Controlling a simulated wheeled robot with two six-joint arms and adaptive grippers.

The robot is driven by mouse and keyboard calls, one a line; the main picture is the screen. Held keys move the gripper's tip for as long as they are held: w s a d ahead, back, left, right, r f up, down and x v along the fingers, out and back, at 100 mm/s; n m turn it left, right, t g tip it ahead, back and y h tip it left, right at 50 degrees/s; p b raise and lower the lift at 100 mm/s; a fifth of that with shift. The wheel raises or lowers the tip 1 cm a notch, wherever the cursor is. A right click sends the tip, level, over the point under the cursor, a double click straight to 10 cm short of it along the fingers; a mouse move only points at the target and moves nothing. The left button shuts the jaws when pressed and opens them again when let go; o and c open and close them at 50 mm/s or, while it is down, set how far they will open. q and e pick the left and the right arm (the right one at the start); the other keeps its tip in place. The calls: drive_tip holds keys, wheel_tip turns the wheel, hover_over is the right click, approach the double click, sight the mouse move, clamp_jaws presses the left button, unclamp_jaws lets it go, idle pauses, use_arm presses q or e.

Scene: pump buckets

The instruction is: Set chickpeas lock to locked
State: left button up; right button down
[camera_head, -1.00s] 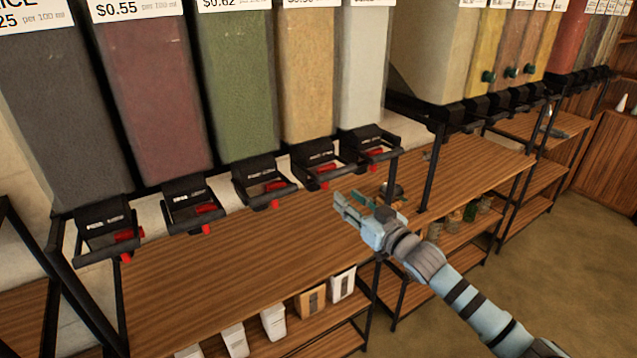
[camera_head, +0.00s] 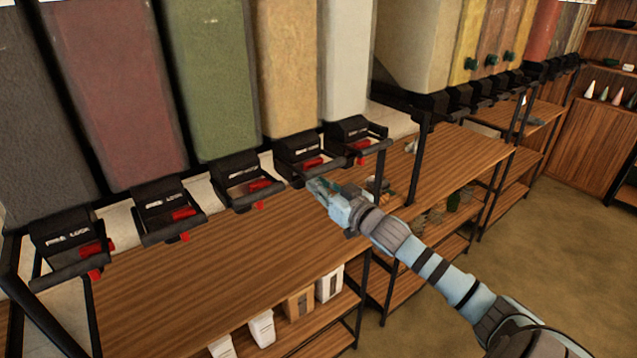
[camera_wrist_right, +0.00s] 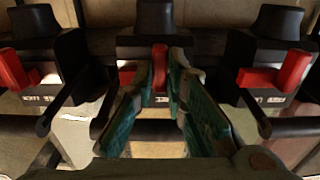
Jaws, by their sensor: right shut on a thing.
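The tan bin (camera_head: 290,75), fourth from the left in the head view, holds a pale yellow-brown fill that may be the chickpeas; no name is readable. Below it is a black dispenser (camera_head: 300,150) with a red lock part (camera_head: 313,162). My right gripper (camera_head: 318,186) is at the front of this dispenser. In the right wrist view, its green-padded fingers (camera_wrist_right: 163,85) are shut on an upright red lever (camera_wrist_right: 160,62), which stands between them. The fingers hide part of the dispenser and its label. My left gripper is not in view.
Similar dispensers with red levers stand close on both sides, one at left (camera_wrist_right: 15,72) and one at right (camera_wrist_right: 290,72) in the wrist view. Their black side arms flank my fingers. A wooden shelf (camera_head: 200,270) lies below, mostly clear. A black post (camera_head: 418,160) stands at right.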

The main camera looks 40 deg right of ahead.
drive_tip(key=shift+d+r, duration=0.15)
drive_tip(key=shift+d, duration=0.95)
